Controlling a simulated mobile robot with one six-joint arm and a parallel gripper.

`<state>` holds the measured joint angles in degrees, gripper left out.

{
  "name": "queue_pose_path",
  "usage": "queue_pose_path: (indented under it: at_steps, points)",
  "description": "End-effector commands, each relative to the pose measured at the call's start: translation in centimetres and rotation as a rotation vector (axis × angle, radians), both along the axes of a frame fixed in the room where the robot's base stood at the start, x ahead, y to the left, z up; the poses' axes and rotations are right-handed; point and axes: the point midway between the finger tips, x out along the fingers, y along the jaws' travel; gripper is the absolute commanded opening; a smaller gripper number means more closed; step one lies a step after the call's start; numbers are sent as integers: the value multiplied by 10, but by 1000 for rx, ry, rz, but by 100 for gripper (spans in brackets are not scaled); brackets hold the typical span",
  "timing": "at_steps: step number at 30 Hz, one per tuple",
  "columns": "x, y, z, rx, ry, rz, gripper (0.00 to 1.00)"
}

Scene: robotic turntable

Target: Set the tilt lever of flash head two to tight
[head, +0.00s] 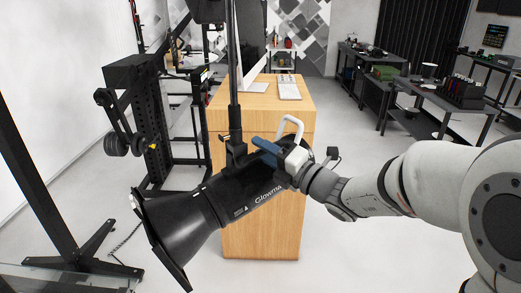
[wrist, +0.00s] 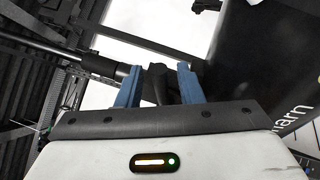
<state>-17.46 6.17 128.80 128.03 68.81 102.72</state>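The flash head (head: 187,217) is a black cylinder with a flared reflector pointing down-left and white lettering. It hangs on a black pole (head: 234,75). In the wrist view its dark body (wrist: 270,60) fills the upper right. My gripper (head: 262,146) is at the mount on top of the flash head. In the wrist view the blue fingers of my gripper (wrist: 158,75) are apart, with a dark part, apparently the tilt lever (wrist: 159,82), between them. A gap shows beside the left finger; contact on the right is unclear. The lever's setting cannot be read.
A wooden desk (head: 262,190) with a monitor (head: 252,40) and keyboard (head: 288,87) stands behind the flash head. A black weight rack (head: 150,115) is at left, and a black stand (head: 60,200) is nearer. Floor right of the desk is clear.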

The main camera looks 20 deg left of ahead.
Motion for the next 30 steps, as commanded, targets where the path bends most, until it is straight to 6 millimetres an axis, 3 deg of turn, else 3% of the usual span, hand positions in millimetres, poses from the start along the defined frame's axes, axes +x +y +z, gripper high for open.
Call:
queue_pose_path:
  at_steps: [3,15,30]
  points:
    - [0,0,0,0,0,0,32]
    - [0,0,0,0,0,1,0]
    - [-2,2,5,-41,-51,2,0]
